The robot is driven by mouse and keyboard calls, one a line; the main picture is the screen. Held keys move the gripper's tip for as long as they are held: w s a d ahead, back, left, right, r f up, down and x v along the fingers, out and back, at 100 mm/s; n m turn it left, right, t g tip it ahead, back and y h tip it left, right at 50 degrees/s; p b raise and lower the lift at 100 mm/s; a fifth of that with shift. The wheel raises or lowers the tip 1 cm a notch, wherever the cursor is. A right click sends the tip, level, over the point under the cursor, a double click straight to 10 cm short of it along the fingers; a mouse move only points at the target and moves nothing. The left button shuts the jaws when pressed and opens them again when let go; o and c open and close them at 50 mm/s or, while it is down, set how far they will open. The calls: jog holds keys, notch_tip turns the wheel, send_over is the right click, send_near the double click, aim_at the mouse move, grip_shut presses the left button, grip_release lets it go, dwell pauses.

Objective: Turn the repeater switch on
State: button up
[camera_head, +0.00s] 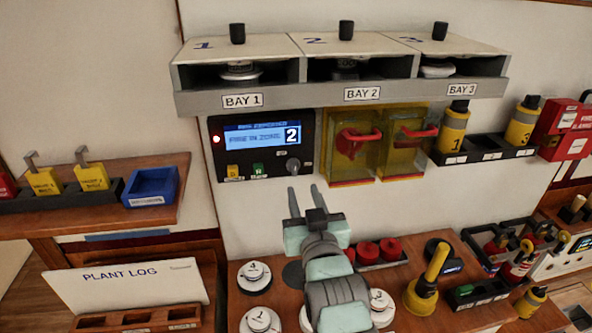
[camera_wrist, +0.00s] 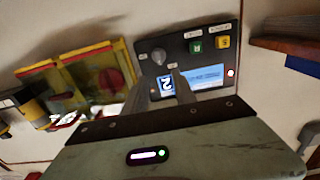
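The black panel (camera_head: 262,145) on the wall has a lit blue screen (camera_head: 262,138) showing a "2", a red light at its left, and yellow and green buttons below. Its grey rotary switch (camera_head: 293,166) sits at the lower right under a small label too small to read. In the wrist view the panel appears upside down, with the switch (camera_wrist: 158,57) just beyond and between my fingertips. My gripper (camera_head: 303,190) is below and in front of the panel, pointing up toward the switch. Its two fingers are apart with nothing between them. They appear clear of the switch.
Yellow transparent covers (camera_head: 352,145) over red handles stand right beside the panel. The bay shelf (camera_head: 340,95) juts out above. Red knobs (camera_head: 368,252), white discs and a yellow plunger-like tool (camera_head: 428,275) crowd the bench below. A blue bin (camera_head: 152,187) is at left.

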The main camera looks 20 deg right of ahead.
aim_at(295, 167)
jog(key=w, duration=0.2)
jog(key=w+p, duration=0.1)
jog(key=w, duration=0.2)
jog(key=w+d+p, duration=0.1)
jog(key=w, duration=0.2)
jog(key=shift+r, duration=0.15)
jog(key=shift+w+d+p, duration=0.1)
jog(key=shift+w+p, duration=0.25)
jog(key=shift+w, duration=0.4)
jog(key=shift+c, duration=0.4)
grip_shut()
